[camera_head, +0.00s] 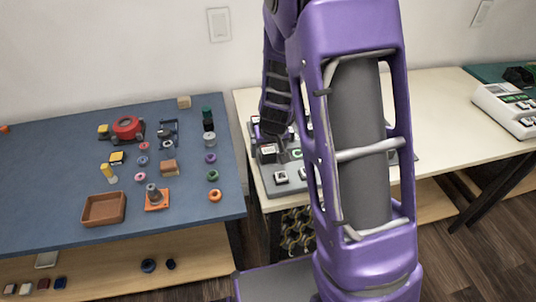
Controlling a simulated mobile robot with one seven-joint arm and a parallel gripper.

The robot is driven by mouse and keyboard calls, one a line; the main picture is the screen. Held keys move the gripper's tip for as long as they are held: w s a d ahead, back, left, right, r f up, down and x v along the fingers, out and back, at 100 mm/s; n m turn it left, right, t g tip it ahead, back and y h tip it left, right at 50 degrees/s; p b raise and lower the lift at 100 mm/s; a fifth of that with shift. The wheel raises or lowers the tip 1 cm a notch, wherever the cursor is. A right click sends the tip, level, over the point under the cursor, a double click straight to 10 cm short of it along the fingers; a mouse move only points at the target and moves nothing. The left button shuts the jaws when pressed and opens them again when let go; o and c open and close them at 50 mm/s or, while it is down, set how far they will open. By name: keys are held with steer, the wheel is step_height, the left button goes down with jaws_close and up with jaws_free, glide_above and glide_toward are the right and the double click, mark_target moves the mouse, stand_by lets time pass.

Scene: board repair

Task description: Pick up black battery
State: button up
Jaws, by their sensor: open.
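My gripper (271,141) is open and points down over the left part of a grey board (270,190) on the cream table. A dark block with a pale top (267,153) shows at its fingertips; I cannot tell whether they touch it or whether it is the black battery. Other small dark pieces with pale tops, such as one block (281,177), sit on the board. My purple arm hides much of the board. On the blue table, a dark upright cylinder with a green top (208,118) stands near the right edge.
The blue table (50,150) holds a brown tray (104,208), a red round device (127,127), and several coloured rings and blocks. A gap separates it from the cream table (440,120). A white device (508,108) stands at the right. The cream table's middle right is clear.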

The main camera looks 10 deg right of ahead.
jaws_close()
stand_by(0.3)
